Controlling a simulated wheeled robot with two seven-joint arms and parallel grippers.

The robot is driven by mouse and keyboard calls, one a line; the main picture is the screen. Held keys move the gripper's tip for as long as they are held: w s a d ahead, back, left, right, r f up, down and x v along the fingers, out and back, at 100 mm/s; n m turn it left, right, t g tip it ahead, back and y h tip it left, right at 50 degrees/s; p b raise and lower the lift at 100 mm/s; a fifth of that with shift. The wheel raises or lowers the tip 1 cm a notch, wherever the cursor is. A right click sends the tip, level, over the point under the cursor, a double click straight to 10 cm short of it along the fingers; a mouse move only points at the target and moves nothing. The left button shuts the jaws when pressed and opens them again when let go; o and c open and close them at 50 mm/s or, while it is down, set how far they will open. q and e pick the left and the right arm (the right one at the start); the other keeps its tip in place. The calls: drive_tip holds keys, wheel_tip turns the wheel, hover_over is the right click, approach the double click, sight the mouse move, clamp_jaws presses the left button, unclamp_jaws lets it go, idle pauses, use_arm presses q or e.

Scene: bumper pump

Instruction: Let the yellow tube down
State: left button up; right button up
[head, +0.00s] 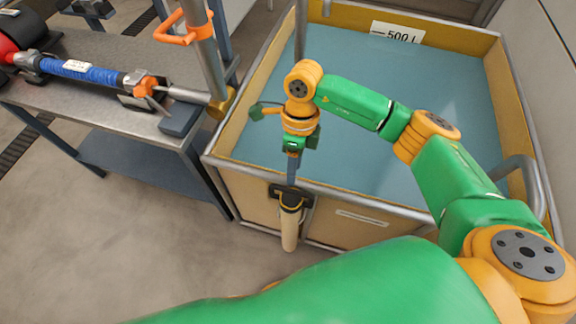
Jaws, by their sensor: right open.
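A pale yellow tube (290,232) hangs upright at the front wall of the tank. Its upper end is at a black bracket (277,191) on the tank's front rim. My right gripper (291,178) points down just above the tube's upper end and the bracket. It is open. I cannot tell whether its fingers stand around the tube or only touch near it, since they are small and partly merge with the dark bracket. My left gripper is out of view.
The tank (228,187), labelled "500 l", holds grey-blue liquid. A metal bench (100,95) at left carries a blue hose (85,72) with orange and red parts. A vertical pipe (207,62) with an orange handle (183,38) stands between them. Floor at lower left is clear.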

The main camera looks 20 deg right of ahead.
sight(293, 190)
drive_tip(key=f, duration=0.1)
drive_tip(key=s+f, duration=0.2)
drive_tip(key=f, duration=0.1)
drive_tip(key=shift+s+a, duration=0.2)
drive_tip(key=shift+a, duration=0.1)
drive_tip(key=shift+w+f, duration=0.25)
drive_tip(key=shift+f, duration=0.25)
drive_tip(key=shift+s+r, duration=0.1)
clamp_jaws()
idle(0.5)
